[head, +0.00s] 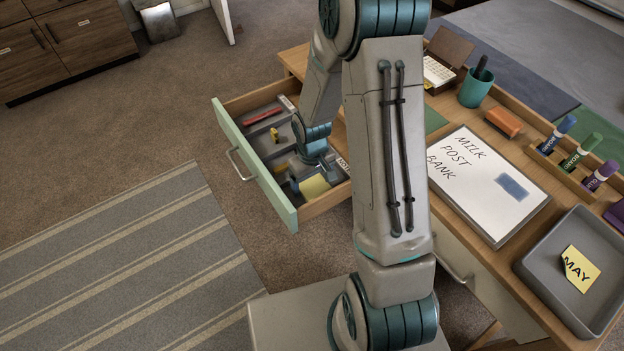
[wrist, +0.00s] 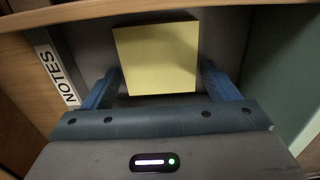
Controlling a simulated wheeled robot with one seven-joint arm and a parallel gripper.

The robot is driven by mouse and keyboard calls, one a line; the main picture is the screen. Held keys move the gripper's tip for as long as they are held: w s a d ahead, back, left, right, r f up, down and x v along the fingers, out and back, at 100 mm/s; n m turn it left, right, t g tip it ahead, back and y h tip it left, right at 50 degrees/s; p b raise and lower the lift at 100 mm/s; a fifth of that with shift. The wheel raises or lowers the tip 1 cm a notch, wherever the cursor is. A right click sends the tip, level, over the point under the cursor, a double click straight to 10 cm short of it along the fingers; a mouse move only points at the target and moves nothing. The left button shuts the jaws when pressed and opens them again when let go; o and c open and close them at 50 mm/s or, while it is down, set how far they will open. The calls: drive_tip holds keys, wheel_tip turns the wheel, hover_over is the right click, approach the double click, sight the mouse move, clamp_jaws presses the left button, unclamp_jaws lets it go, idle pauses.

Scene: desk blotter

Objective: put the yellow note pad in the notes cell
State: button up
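The yellow note pad (head: 314,187) is inside the open drawer, in the cell at its near right end. In the wrist view the pad (wrist: 157,58) appears to lie flat within the grey cell walls. The cell's white NOTES label (wrist: 57,75) is on the wall to the left, and part of it shows in the head view (head: 343,166). My gripper (wrist: 160,80) reaches down into this cell. Its two blue fingers stand apart, one on each side of the pad, with narrow gaps visible beside it. Whether a fingertip touches the pad is unclear.
The drawer (head: 252,175) has other cells holding a red item (head: 262,116) and small yellow things. On the desk are a whiteboard (head: 487,185), a teal cup (head: 476,88), markers, and a grey tray (head: 545,262) with a MAY note (head: 580,269).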

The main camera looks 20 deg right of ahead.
sight(312, 184)
drive_tip(key=shift+o, duration=0.2)
drive_tip(key=shift+r, duration=0.1)
wheel_tip(312, 184, up, 12)
drive_tip(key=p, duration=0.2)
drive_tip(key=s+r+m+t, duration=0.2)
drive_tip(key=s+r+m, duration=0.1)
drive_tip(key=s+r, duration=1.1)
drive_tip(key=shift+s+d+r+m, duration=0.15)
drive_tip(key=shift+s+d+m, duration=0.15)
drive_tip(key=shift+s, duration=0.25)
idle(0.4)
